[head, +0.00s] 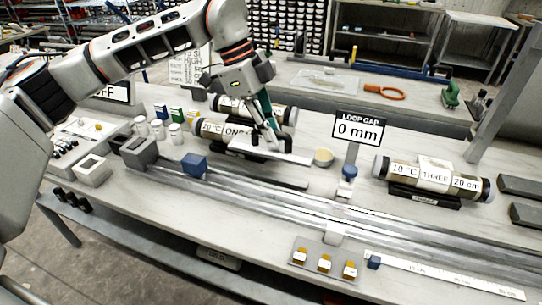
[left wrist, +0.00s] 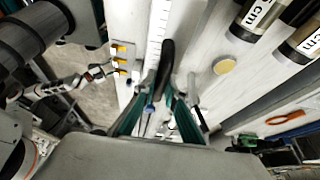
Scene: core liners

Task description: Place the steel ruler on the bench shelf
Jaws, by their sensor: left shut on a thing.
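My left gripper (head: 268,138) is shut on a flat pale strip (head: 292,157), which I take to be the steel ruler; no markings are readable on it. The strip lies nearly level, left to right, in front of the cylinder marked ONE. I cannot tell whether it touches the bench. In the left wrist view, the gripper's green fingers (left wrist: 172,108) close around a dark, narrow length, and much of it is hidden. The raised surface along the back of the bench, apparently the bench shelf (head: 320,98), has bare room. My right gripper is too small and cluttered to judge.
Cylinder THREE (head: 430,175) is further right. A blue block (head: 195,165) is at left. A marked white scale (head: 445,277) lies in front. An orange-handled tool (head: 384,92) is at the back.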

